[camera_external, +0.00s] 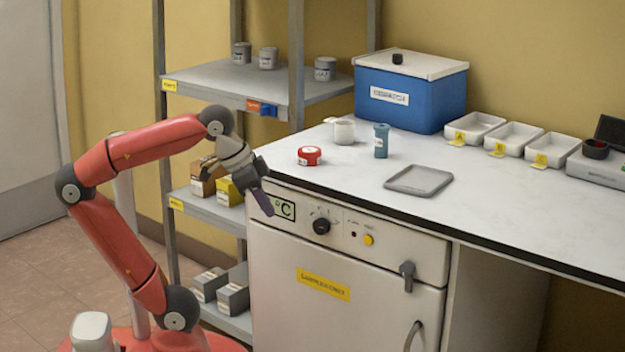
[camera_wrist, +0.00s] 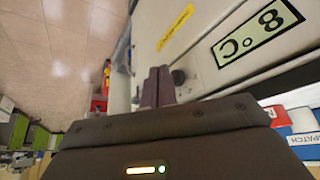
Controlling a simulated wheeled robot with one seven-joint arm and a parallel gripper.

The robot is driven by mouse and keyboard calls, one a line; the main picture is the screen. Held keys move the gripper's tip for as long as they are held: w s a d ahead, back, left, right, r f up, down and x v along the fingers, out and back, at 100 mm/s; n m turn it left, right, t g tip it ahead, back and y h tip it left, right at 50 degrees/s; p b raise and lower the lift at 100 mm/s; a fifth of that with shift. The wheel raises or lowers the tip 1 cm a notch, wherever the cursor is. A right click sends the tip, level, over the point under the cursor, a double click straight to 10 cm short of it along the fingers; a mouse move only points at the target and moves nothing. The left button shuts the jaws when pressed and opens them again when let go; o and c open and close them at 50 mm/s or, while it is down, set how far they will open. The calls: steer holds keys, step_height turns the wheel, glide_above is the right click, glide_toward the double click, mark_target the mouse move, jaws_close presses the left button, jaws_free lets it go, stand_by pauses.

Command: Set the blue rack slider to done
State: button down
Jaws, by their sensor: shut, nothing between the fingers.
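A small blue slider (camera_external: 269,111) sits on the front edge of the rack's top shelf (camera_external: 210,80), at its right end. It is beside an orange label (camera_external: 253,106), whose writing is too small to read. My gripper (camera_external: 264,204) is below the slider, in front of the upper left corner of the white cabinet. Its fingers point down and slightly right. In the wrist view my fingers (camera_wrist: 158,85) are together and empty, with the cabinet front beyond them. I cannot make out the slider for sure in the wrist view.
The white cabinet has a °C display (camera_external: 284,209), a black knob (camera_external: 321,226) and a handle (camera_external: 407,275). The worktop (camera_external: 480,195) above carries a blue cooler (camera_external: 410,95), a red-lidded jar (camera_external: 309,156) and a grey tray (camera_external: 419,181). Boxes stand on the lower shelves.

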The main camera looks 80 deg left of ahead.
step_height(320, 180, up, 20)
steer(key=w+a+r+n+g+y+p, duration=0.1)
steer(key=w+a+n+y, duration=0.2)
steer(key=a, duration=0.6)
steer(key=w+a+r+n+g+y+p, duration=0.1)
steer(key=w+a+n+y+p, duration=0.15)
steer(key=w+a, duration=0.45)
steer(key=s+a+f+n+g+y, duration=0.1)
steer(key=s+a+f+n+g, duration=0.1)
steer(key=a, duration=0.8)
steer(key=s+a+f+n+g+y, duration=0.1)
steer(key=a+f, duration=0.3)
steer(key=a, duration=0.6)
steer(key=shift+s+n+g+p, duration=0.3)
steer(key=shift+s+n+g, duration=0.15)
steer(key=shift+n+g, duration=0.35)
steer(key=shift+f, duration=0.1)
